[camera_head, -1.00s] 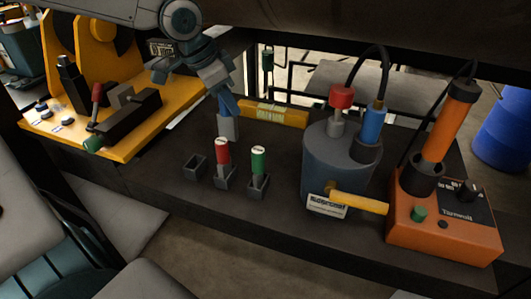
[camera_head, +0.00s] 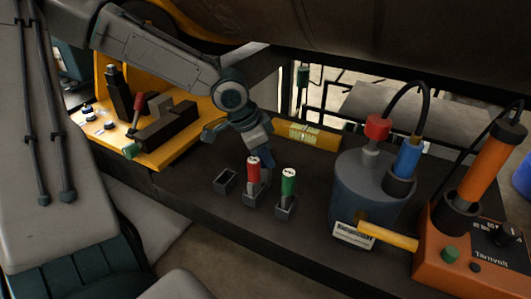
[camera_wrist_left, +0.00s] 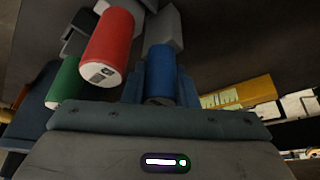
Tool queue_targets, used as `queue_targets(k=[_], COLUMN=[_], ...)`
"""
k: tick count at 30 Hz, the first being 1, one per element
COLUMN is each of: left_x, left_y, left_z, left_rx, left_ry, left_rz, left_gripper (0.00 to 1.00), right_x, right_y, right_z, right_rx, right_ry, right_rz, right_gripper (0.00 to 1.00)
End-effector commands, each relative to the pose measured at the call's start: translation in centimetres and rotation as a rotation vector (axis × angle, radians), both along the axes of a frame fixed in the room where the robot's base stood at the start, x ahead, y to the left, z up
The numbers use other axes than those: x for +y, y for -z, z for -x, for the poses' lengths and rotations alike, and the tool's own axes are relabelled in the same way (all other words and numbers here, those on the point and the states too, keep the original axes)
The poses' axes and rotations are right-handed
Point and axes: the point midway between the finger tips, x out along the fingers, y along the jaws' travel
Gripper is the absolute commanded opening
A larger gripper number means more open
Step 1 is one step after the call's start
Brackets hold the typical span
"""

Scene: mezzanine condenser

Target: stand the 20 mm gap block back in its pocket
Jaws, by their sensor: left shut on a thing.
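My left gripper (camera_head: 265,157) is just behind the red-topped block. In the left wrist view its blue fingers are shut around a blue-handled block (camera_wrist_left: 160,78) with a grey lower part beyond it, taken as the 20 mm gap block; I cannot read its size. In the head view it is mostly hidden behind the red block (camera_head: 253,171). The empty grey pocket (camera_head: 225,181) is left of the red block, which stands in its own pocket. A green block (camera_head: 288,183) stands in the pocket to the right. My right gripper is not in view.
A blue-grey pot (camera_head: 365,195) with red and blue fittings stands right of the pockets, near an orange unit (camera_head: 440,255). A yellow level (camera_head: 308,134) lies behind. A yellow fixture (camera_head: 160,150) is at left. Bench is clear in front of it.

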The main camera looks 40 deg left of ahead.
Motion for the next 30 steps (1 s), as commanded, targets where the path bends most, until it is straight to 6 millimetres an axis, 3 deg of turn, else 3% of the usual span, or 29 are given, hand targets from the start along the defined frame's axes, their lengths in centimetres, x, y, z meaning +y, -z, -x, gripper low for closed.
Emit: queue_targets(k=[3, 4, 7, 20, 30], left_x=[0.0, 0.0, 0.0, 0.1, 0.8], left_y=[0.3, 0.3, 0.2, -0.4, -3.9], left_z=[0.0, 0.0, 0.0, 0.1, 1.2], left_rx=[0.000, 0.000, 0.000, -0.003, -0.007], left_ry=[0.000, 0.000, 0.000, -0.001, -0.001], left_rz=[0.000, 0.000, 0.000, 0.001, 0.004], left_gripper=[0.00, 0.30, 0.48, 0.48, 0.48], right_x=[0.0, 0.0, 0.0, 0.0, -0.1], right_y=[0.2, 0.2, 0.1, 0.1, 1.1], right_z=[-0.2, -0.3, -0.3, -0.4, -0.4], right_rx=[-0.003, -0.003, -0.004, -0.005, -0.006], right_ry=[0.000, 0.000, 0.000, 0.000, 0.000], right_rz=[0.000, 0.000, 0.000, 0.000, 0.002], right_gripper=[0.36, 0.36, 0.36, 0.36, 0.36])
